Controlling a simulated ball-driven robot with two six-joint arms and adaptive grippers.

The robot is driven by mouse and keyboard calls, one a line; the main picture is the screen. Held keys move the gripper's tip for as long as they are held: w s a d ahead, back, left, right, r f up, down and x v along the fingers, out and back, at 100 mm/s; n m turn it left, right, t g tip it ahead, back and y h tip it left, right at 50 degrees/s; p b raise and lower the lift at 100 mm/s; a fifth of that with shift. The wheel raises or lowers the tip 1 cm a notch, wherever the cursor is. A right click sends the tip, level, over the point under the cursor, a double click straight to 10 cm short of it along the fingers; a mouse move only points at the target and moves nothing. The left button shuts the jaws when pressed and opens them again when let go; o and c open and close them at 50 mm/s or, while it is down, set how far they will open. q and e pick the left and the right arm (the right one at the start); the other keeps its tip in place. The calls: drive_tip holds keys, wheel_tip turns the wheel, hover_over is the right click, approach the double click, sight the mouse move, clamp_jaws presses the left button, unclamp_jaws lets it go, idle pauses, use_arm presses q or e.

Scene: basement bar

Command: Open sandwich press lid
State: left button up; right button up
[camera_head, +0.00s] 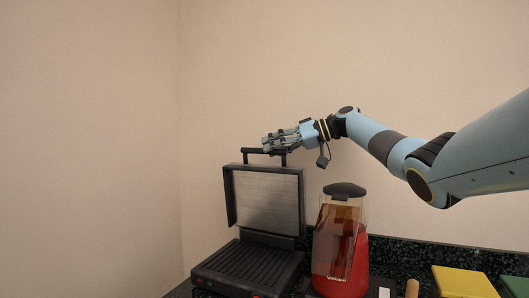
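The sandwich press stands on the counter at the lower middle. Its lid (265,199) is raised to about upright, with its flat metallic inner plate facing me. The ribbed black lower plate (251,267) lies bare in the base. The lid's dark bar handle (252,151) sticks up above the lid's top edge. My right gripper (268,143) is at the right part of the handle, its fingers pointing left. Whether the fingers touch or grip the handle is too small to tell. My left gripper is out of view.
A red blender-like appliance (341,255) with a dark lid stands close to the right of the press, below my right forearm. A yellow board (463,282) and a green board (515,285) lie farther right. A plain wall is behind the dark counter.

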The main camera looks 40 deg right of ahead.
drive_tip(key=v, duration=0.8)
drive_tip(key=shift+s+d+r, duration=0.15)
drive_tip(key=shift+s, duration=0.1)
